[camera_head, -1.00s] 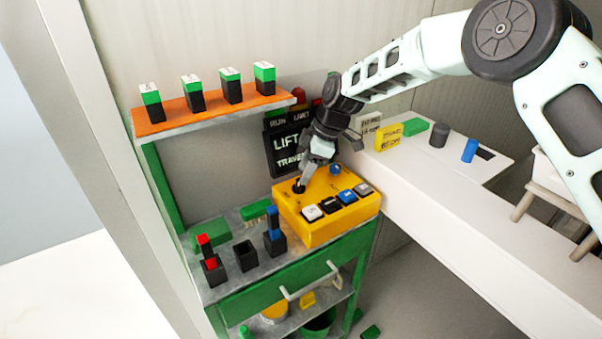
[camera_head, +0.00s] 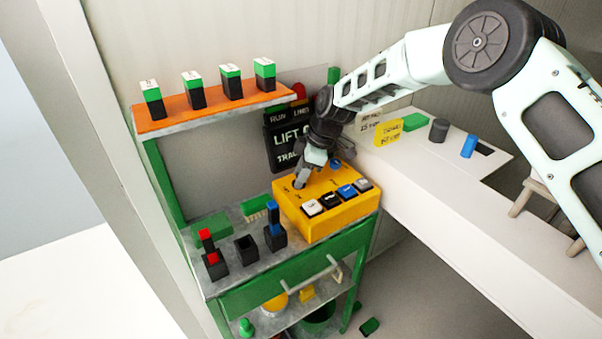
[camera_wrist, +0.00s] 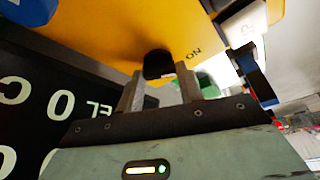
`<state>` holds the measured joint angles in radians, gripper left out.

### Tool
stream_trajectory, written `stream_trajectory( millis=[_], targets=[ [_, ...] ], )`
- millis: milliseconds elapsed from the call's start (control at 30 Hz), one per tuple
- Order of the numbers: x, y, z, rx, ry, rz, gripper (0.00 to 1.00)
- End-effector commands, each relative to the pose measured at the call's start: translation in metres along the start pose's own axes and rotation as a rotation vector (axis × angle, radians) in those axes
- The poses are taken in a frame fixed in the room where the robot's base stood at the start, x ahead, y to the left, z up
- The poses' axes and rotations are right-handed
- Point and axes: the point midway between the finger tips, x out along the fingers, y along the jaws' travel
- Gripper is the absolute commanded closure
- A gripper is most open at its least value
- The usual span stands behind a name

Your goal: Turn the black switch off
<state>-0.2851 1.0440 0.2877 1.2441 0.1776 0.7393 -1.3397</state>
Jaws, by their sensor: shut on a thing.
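The yellow control box (camera_head: 318,228) sits on the green cart's top, and its face fills the top of the wrist view (camera_wrist: 110,30). The black switch (camera_wrist: 158,64) is on that face, beside printed "ON" lettering. Its tip lies between my gripper's two grey fingers (camera_wrist: 160,86). In the head view my gripper (camera_head: 299,183) reaches down to the box's back left part, and its fingers hide most of the switch there. My gripper is shut on the black switch. Which way the switch leans is hard to tell.
A row of white, black, blue and grey buttons (camera_head: 330,200) lies right in front of the gripper. A blue knob (camera_head: 336,163) is close behind it. A black "LIFT" sign (camera_head: 283,138) stands behind the box. An orange shelf (camera_head: 215,108) is at upper left.

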Motion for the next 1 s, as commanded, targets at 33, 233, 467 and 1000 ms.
stream_trajectory(
  millis=[33, 233, 467, 1000],
  targets=[
    [0.0005, -0.0002, 0.0004, 0.008, 0.0, 0.003, 0.86],
    [0.0015, -0.0009, 0.0007, 0.082, 0.0, 0.035, 0.86],
    [0.0022, -0.0019, 0.0004, 0.246, 0.0, 0.106, 0.86],
    [0.0011, -0.0048, -0.0023, 0.702, -0.001, 0.295, 0.86]
  ],
)
